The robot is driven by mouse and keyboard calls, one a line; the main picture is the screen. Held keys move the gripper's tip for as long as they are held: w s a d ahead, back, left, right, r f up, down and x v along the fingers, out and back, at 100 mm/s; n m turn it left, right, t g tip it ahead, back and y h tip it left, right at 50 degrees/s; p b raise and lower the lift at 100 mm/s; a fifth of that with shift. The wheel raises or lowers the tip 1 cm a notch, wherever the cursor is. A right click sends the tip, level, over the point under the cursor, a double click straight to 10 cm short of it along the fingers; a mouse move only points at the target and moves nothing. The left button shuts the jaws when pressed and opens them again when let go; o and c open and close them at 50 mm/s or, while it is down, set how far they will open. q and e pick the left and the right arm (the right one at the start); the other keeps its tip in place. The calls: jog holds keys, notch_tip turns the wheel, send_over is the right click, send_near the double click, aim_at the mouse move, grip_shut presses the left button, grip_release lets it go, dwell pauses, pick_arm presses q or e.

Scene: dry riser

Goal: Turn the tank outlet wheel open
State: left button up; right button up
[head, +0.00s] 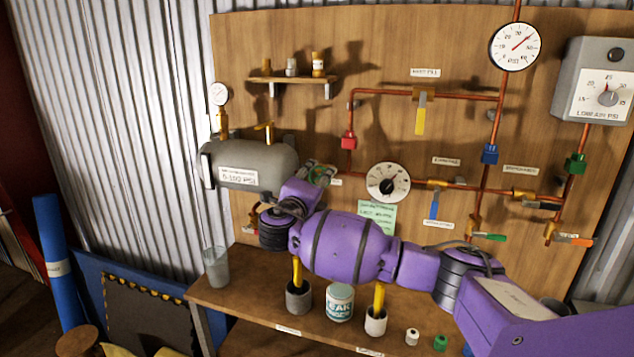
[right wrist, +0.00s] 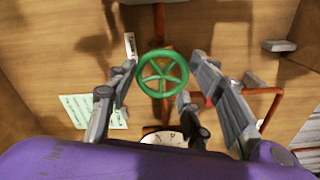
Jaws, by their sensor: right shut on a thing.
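The tank outlet wheel (right wrist: 163,74) is a green spoked handwheel, seen nearly face-on in the right wrist view. In the head view the wheel (head: 323,174) is small and partly covered by my right gripper (head: 318,172), to the right of the grey tank (head: 262,155). My left gripper is not in view.
Copper pipes with a yellow lever (head: 420,114), a blue lever (head: 434,205) and a round dial (head: 388,183) are on the wooden board. Below my right arm, the bench (head: 245,300) holds a bucket (head: 216,267), a tin (head: 340,302) and several small items.

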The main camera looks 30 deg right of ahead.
jog(key=shift+n, duration=0.5)
jog(key=o, duration=1.1)
jog(key=shift+w+f, duration=0.1)
jog(key=v, duration=1.2)
